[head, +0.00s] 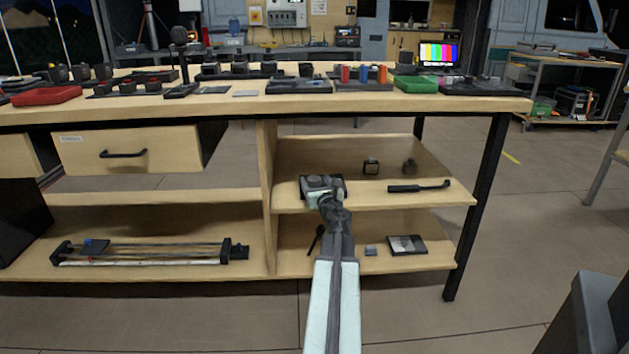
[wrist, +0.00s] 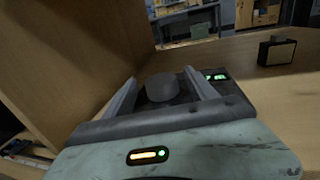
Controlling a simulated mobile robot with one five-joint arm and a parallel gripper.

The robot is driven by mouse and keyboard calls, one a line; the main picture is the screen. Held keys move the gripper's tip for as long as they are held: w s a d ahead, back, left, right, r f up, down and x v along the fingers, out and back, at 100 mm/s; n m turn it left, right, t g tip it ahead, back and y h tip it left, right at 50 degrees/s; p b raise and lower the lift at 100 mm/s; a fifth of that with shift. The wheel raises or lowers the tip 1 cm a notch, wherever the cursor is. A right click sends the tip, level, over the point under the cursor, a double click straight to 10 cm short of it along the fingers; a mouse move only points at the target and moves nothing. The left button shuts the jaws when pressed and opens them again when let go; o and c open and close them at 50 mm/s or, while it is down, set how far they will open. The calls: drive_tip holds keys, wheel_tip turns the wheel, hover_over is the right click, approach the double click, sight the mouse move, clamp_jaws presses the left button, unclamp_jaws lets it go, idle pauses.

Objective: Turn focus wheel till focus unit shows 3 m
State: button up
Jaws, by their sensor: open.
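The focus unit (head: 316,183) is a dark block on the upper shelf at the right of the bench, at the end of my arm. In the wrist view its focus wheel (wrist: 161,88) is a round grey knob between my two fingers. A small display (wrist: 215,76) with green characters shows just right of the right finger; I cannot read its value. My gripper (wrist: 160,92) is open, with one finger on each side of the wheel. I cannot tell whether either finger touches it. In the head view my gripper (head: 326,196) hides part of the unit.
A wooden divider (head: 267,190) stands close left of the unit. A small dark box (head: 371,167) and a black handled tool (head: 418,186) lie on the same shelf to the right. The lower shelf holds a slider rail (head: 150,253) and a flat dark panel (head: 406,245).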

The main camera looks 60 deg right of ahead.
sight(316, 181)
drive_tip(key=shift+x, duration=1.25)
drive_tip(key=shift+s, duration=0.1)
drive_tip(key=c, duration=1.4)
drive_tip(key=shift+m+g+h, duration=0.4)
drive_tip(key=shift+g+h, duration=0.1)
drive_tip(key=o, duration=1.4)
drive_tip(key=v, duration=0.8)
drive_tip(key=shift+d, duration=0.1)
